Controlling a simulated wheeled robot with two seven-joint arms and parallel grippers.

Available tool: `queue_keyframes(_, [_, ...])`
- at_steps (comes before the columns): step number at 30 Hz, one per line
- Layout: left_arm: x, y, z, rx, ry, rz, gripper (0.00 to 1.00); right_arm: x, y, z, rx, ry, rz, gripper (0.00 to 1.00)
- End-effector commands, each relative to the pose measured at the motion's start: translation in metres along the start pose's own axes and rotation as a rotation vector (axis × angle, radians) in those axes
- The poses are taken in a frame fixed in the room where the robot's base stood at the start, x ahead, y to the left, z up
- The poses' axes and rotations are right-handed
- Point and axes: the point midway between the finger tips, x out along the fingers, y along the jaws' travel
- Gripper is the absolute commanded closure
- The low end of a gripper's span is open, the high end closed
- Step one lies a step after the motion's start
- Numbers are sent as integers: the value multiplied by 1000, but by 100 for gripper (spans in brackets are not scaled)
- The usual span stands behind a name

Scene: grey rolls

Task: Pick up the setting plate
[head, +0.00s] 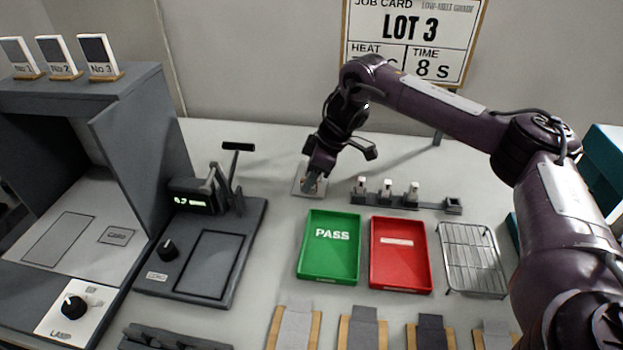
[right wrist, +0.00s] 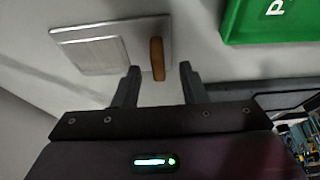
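The setting plate (right wrist: 90,45) is a flat silver-grey square with an upright tan wooden grip (right wrist: 157,58). In the head view the plate (head: 299,186) lies on the table behind the green tray, mostly hidden by my right gripper (head: 311,184). In the right wrist view my right gripper (right wrist: 158,72) is open. The end of the wooden grip shows between its fingertips, with a gap on each side. How far it reaches between the fingers in depth is hard to tell. My left gripper is not in view.
A green PASS tray (head: 328,270) and a red tray (head: 400,278) stand in front of the plate. A rack of small stamps (head: 400,200) is to its right, and a wire rack (head: 470,258) farther right. A grey press device (head: 205,250) stands to the left.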

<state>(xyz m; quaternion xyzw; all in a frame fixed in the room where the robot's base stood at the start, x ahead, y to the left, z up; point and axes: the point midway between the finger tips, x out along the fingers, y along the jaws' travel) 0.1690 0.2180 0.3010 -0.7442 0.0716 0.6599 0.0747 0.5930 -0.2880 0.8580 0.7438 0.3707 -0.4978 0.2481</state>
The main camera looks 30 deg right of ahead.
Motion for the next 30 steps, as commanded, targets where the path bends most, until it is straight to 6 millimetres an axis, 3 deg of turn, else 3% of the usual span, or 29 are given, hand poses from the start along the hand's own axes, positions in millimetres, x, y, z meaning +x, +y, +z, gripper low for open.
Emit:
queue_keyframes(4, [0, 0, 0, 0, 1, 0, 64, 17, 0, 0, 1, 0, 0, 62])
queue_keyframes(12, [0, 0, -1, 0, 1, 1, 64, 21, 0, 0, 1, 1, 1, 62])
queue_keyframes(21, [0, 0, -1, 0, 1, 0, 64, 20, 0, 0, 1, 1, 1, 100])
queue_keyframes(30, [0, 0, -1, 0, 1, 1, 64, 20, 0, -1, 0, 3, 2, 100])
